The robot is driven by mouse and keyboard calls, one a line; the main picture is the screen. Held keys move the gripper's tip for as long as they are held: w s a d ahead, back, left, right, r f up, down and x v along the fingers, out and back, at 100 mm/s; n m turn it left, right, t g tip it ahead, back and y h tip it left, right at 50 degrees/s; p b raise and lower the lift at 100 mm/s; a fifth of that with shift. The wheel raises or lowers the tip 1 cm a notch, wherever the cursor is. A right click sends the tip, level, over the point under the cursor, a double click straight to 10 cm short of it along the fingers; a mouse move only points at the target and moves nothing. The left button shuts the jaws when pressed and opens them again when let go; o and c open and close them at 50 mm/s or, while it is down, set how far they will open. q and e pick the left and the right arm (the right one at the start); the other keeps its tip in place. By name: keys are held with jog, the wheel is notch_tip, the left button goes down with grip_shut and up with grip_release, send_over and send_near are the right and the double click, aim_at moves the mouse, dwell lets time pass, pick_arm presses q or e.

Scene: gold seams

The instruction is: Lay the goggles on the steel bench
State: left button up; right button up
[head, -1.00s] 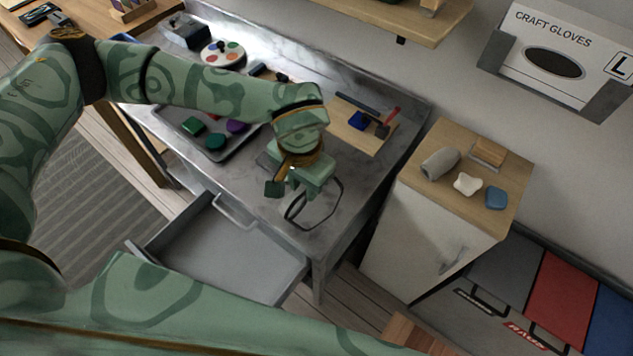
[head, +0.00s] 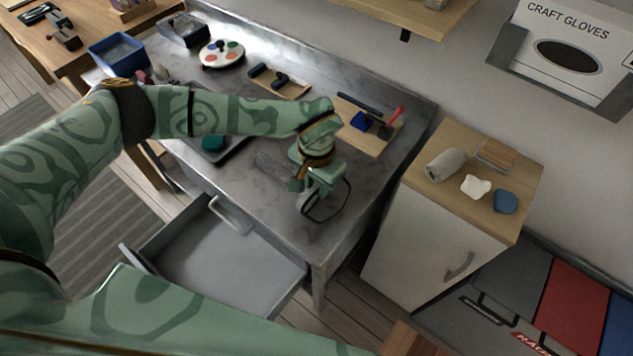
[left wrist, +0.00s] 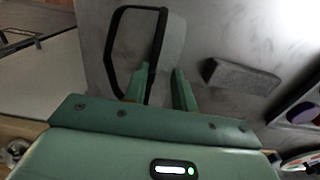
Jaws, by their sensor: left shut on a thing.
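The goggles (head: 343,207) have a black frame and a clear lens. My left gripper (head: 316,200) is shut on their frame, over the front right part of the steel bench (head: 265,208). In the left wrist view the goggles (left wrist: 112,48) reach out from between the fingers of the left gripper (left wrist: 160,88), with bare steel around them. I cannot tell whether they touch the bench top. My right gripper is not in view.
A grey block (left wrist: 240,77) lies beside the gripper on the bench. A grey drawer (head: 215,255) stands open below the bench front. A board with tools (head: 365,140) lies behind the gripper. A cabinet (head: 430,220) stands to the right.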

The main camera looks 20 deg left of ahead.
aim_at(316, 183)
pick_arm(q)
jog(key=shift+f, duration=0.15)
jog(key=o, duration=1)
notch_tip(316, 183, up, 12)
jog(key=p, duration=0.2)
jog(key=shift+r, duration=0.2)
